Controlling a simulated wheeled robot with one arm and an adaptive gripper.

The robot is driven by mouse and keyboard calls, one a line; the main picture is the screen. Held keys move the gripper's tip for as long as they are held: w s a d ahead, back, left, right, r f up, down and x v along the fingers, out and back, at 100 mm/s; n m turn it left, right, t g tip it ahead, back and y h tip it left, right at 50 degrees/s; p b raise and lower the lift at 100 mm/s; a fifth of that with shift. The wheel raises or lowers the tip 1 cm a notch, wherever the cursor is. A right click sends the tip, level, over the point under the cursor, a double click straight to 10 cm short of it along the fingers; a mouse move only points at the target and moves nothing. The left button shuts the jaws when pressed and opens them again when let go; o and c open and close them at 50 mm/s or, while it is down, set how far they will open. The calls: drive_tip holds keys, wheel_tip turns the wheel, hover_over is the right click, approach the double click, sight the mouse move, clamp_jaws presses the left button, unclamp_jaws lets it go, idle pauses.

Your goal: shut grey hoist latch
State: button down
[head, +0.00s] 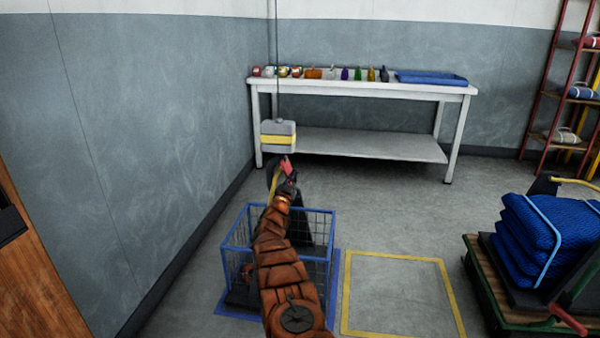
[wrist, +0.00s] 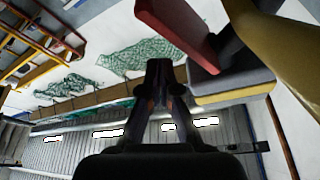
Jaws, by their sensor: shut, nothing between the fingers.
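The grey hoist block (head: 279,136) with a yellow band hangs on a cable left of centre in the head view. It also shows in the wrist view (wrist: 222,84), right of my fingers. A red latch piece (wrist: 176,28) shows at the top of the wrist view, beside a thick yellow hook (wrist: 268,40). In the head view the red piece (head: 286,164) is just under the block, close above my gripper (head: 289,178). My gripper also shows in the wrist view (wrist: 166,68), shut and empty. I cannot tell whether it touches the latch.
A blue wire crate (head: 236,232) stands on the floor below the hoist, partly hidden by my arm. A white workbench (head: 365,88) with bottles, cans and a blue tray stands behind. A trolley with blue net bundles (head: 550,240) is at right. The yellow-outlined floor square (head: 398,255) is empty.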

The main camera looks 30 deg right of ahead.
drive_tip(key=shift+w+a+f, duration=0.55)
drive_tip(key=shift+f, duration=0.25)
